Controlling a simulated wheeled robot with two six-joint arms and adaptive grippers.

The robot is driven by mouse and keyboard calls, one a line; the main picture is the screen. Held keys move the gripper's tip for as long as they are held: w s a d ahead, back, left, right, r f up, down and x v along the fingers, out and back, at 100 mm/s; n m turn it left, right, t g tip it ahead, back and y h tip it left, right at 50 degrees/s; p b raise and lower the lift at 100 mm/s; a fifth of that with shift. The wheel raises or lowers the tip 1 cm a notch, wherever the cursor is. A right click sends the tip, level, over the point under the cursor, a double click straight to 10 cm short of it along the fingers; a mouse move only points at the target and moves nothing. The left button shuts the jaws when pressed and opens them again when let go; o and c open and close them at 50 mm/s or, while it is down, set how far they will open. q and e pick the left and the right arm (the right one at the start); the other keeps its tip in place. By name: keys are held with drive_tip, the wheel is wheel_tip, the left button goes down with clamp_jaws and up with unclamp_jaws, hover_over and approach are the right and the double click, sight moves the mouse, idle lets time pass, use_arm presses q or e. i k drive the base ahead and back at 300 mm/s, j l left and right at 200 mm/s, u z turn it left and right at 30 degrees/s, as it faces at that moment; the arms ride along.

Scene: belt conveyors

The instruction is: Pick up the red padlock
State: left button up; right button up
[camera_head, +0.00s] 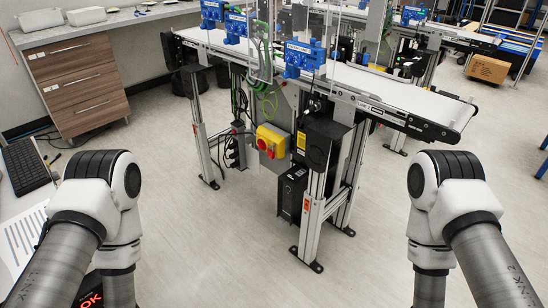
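I cannot make out a red padlock in the head view. A yellow box with a red rotary switch (268,142) is fixed to the conveyor frame near the middle, but no padlock can be told on it at this size. My two arms come in at the lower left and lower right, with their joints in front of the conveyor. Neither gripper shows, so their fingers and anything in them are hidden.
A belt conveyor (385,90) on metal legs stands ahead. A wooden drawer unit (80,83) is at the back left. A keyboard (27,165) and a printed sheet (20,242) lie at the left edge. The grey floor (225,245) between my arms is clear.

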sight(271, 153)
drive_tip(key=i, duration=0.25)
drive_tip(key=i+j+z, duration=0.4)
drive_tip(key=i+j, duration=0.2)
drive_tip(key=i, duration=0.2)
drive_tip(key=i+j+z, duration=0.45)
drive_tip(key=i+j, duration=0.3)
drive_tip(key=i+j+z, duration=0.15)
drive_tip(key=j+z, duration=0.2)
drive_tip(key=j, duration=1.2)
drive_tip(key=j+z, duration=0.35)
drive_tip(key=j, duration=1.15)
drive_tip(key=k, duration=0.05)
